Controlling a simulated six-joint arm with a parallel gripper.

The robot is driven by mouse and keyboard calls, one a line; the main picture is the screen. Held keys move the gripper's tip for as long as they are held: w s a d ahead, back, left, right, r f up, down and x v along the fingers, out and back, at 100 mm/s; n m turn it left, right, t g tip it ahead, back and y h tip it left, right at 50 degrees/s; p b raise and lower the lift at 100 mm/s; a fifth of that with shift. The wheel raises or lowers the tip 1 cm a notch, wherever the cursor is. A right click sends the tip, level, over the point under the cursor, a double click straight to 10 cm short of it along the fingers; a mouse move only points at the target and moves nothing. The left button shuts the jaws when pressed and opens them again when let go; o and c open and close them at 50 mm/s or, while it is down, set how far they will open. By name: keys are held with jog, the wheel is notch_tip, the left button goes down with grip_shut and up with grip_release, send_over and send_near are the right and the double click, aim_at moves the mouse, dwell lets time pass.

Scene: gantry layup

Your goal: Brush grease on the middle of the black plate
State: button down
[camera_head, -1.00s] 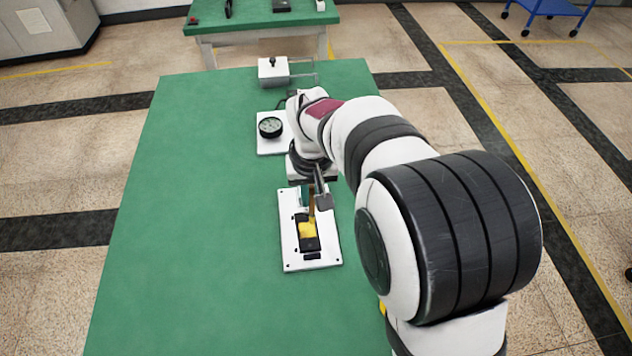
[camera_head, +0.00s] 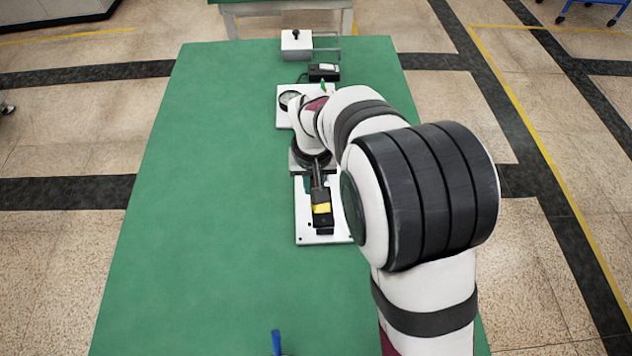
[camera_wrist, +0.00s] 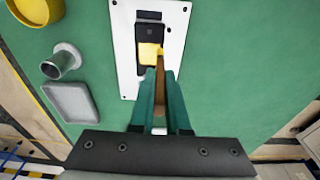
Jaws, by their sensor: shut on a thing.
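The black plate (camera_head: 324,222) lies on a white board (camera_head: 303,227) on the green table, and both show in the wrist view, the plate here (camera_wrist: 150,32). A yellow patch (camera_wrist: 149,53) covers part of the plate's middle; I cannot tell grease from bristles there. My gripper (camera_wrist: 160,78), with green fingers, is shut on a brush with a brown handle (camera_wrist: 161,65). The brush's far end meets the yellow patch. In the head view my arm and gripper hide most of the brush.
In the wrist view a yellow container (camera_wrist: 36,10), a grey cup-like part (camera_wrist: 63,62) and a grey tray (camera_wrist: 70,102) stand beside the board. In the head view a dial gauge (camera_head: 290,100) and a white block (camera_head: 296,43) stand behind. The table's left side is clear.

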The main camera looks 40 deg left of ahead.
notch_tip(320, 180, up, 8)
jog(key=w+d, duration=0.2)
dwell(0.8)
jog(key=shift+w+d, duration=0.1)
jog(key=w+d+r+m, duration=0.2)
jog(key=w+d+r, duration=0.15)
jog(key=d, duration=0.55)
jog(key=w+d+r+m, duration=0.3)
jog(key=w+d, duration=0.2)
jog(key=d, duration=0.4)
jog(key=s+d+r+m, duration=0.1)
jog(key=d+r+m, duration=0.1)
jog(key=d, duration=0.6)
jog(key=s+d+r+m+h, duration=0.1)
jog(key=d+r+m, duration=0.1)
jog(key=d, duration=0.7)
jog(key=shift+d, duration=0.25)
jog(key=shift+s+r, duration=0.1)
